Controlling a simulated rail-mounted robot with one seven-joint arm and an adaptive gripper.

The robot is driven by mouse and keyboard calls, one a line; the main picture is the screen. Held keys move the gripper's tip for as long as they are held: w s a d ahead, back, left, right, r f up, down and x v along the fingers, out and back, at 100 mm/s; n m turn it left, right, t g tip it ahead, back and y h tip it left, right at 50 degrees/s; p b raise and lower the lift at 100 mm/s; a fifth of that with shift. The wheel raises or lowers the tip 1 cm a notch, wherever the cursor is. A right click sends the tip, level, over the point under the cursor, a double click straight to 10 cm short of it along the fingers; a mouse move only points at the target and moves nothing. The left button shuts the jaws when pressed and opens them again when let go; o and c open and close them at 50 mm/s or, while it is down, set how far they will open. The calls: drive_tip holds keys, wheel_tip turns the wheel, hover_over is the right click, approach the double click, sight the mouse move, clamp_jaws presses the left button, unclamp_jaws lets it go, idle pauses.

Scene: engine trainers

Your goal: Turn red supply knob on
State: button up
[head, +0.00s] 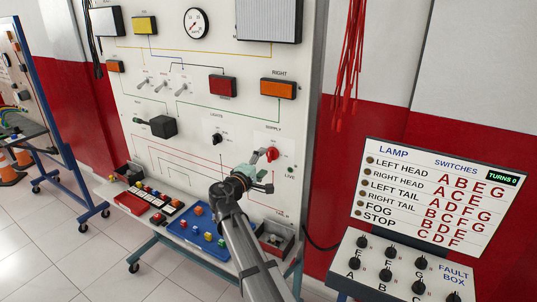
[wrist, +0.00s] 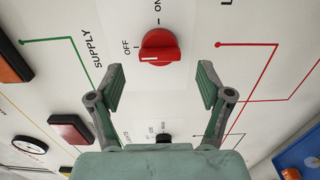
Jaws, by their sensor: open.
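The red supply knob (head: 272,154) is on the lower right of the white upright panel. In the wrist view the knob (wrist: 160,46) lies crosswise, its white mark at the left end on the side of the OFF label; the ON label is at the top edge. My gripper (wrist: 160,72) is open, its two fingers apart and empty. The knob shows beyond the fingertips, roughly centred between them, and no contact is visible. In the head view my gripper (head: 268,172) is close to the panel by the knob, and my arm hides part of the panel below.
A black lights switch (head: 217,138) is left of the knob. A blue tray (head: 190,234) of parts stands below. A fault box (head: 400,270) with several black knobs is at lower right.

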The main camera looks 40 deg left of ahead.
sight(269, 157)
drive_tip(key=shift+w+a+p, duration=0.2)
drive_tip(key=shift+w+p, duration=0.05)
drive_tip(key=shift+w, duration=0.85)
drive_tip(key=shift+w+a+p, duration=0.15)
drive_tip(key=shift+w+p, duration=0.1)
drive_tip(key=shift+w, duration=0.85)
drive_tip(key=c, duration=1.2)
